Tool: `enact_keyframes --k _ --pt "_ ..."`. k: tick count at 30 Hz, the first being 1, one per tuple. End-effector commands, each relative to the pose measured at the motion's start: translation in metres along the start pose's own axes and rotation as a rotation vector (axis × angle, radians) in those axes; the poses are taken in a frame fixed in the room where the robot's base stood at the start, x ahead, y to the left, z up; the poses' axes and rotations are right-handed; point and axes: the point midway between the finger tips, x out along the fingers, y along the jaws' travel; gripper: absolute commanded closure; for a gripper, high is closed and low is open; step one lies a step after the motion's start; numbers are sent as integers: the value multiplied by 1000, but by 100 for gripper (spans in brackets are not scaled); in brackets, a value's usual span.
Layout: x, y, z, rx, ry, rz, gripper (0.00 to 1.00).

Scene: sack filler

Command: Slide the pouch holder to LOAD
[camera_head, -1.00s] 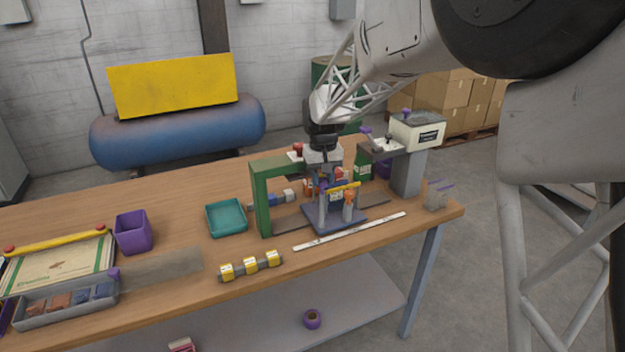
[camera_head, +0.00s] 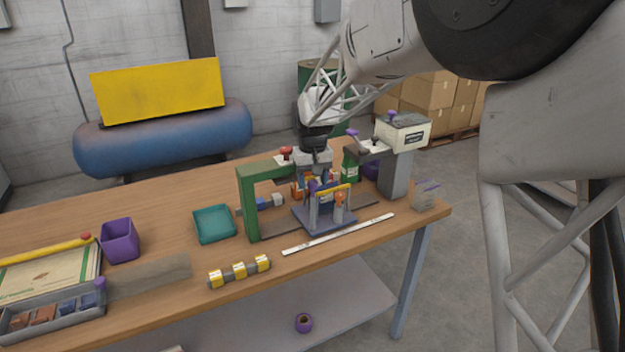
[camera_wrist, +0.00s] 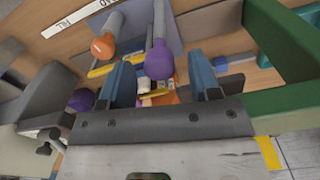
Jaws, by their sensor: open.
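The pouch holder is a blue-grey plate (camera_head: 318,221) with upright posts, a yellow bar (camera_head: 335,189), a purple knob and an orange knob (camera_head: 340,198). It stands between the green frame (camera_head: 248,205) and the grey filler post. A white label strip (camera_head: 338,234) lies in front of it; the wrist view shows its end (camera_wrist: 80,14) reading FILL. My gripper (camera_wrist: 161,75) is open, pointing down above the holder. In the wrist view the purple knob (camera_wrist: 159,60) appears between its blue fingers, without clear contact. The orange knob (camera_wrist: 102,46) is outside the left finger. My wrist hides the holder's back.
The green frame stands close left of the holder, and the filler head (camera_head: 403,130) rises at the right. A teal tray (camera_head: 214,224), a purple bin (camera_head: 120,240) and a yellow-and-grey part (camera_head: 240,271) lie left. The bench front is mostly clear.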

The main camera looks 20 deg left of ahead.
Motion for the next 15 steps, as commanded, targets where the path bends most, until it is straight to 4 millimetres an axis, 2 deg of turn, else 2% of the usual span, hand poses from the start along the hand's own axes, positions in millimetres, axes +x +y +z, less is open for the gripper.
enact_keyframes --k 5,15 --pt "-12 0 0 0 1 0 43" --pt "-54 0 0 0 2 0 43"
